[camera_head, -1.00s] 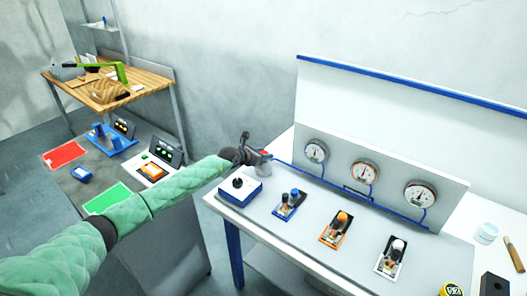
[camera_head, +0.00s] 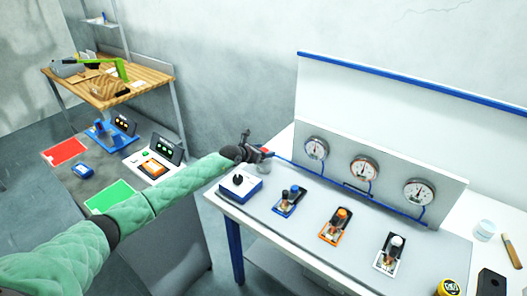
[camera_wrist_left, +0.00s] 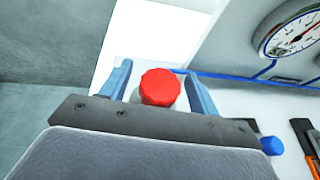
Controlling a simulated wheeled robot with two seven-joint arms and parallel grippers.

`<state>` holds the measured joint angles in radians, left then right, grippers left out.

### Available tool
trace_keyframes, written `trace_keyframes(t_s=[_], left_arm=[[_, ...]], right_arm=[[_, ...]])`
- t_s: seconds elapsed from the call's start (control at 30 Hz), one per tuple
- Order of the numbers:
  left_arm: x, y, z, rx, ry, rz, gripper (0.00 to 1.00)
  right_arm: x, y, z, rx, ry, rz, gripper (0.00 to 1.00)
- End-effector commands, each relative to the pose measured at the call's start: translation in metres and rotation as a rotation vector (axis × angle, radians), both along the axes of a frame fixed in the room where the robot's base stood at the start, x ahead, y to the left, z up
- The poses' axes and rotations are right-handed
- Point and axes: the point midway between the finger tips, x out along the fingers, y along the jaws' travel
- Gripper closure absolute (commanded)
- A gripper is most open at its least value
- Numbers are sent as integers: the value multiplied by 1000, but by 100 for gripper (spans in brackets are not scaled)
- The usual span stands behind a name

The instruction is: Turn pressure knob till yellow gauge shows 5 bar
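A red knob (camera_wrist_left: 160,88) sits between the two blue fingers of my left gripper (camera_wrist_left: 159,92) in the left wrist view. The fingers are open, with narrow gaps at both sides of it. Needle readings are too small to tell. My right gripper is not in view.
A white and blue box with a black knob (camera_head: 238,180) stands below my left gripper. Blue, orange and white-topped valve units (camera_head: 289,200) (camera_head: 335,225) (camera_head: 390,254) stand on the grey bench. A tape measure (camera_head: 450,287) lies at the front right.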

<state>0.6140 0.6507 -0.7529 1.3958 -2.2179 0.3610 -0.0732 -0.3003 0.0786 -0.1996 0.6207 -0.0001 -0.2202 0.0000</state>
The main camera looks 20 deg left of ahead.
Motion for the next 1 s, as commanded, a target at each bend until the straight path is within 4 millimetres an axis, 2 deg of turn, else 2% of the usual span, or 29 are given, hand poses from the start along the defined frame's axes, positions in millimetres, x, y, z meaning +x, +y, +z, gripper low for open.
trace_keyframes(t_s=[0.27, 0.67, 0.8, 1.0], left_arm=[[-3, 1, 0, 0, 0, -1, 39], [-47, 24, 17, 0, 0, -1, 39], [-58, 30, 24, -1, 0, 0, 39], [-64, 33, 29, -1, 0, 0, 39]], right_arm=[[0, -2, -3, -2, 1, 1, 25], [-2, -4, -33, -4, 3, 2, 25], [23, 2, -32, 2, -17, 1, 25], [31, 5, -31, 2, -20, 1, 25]])
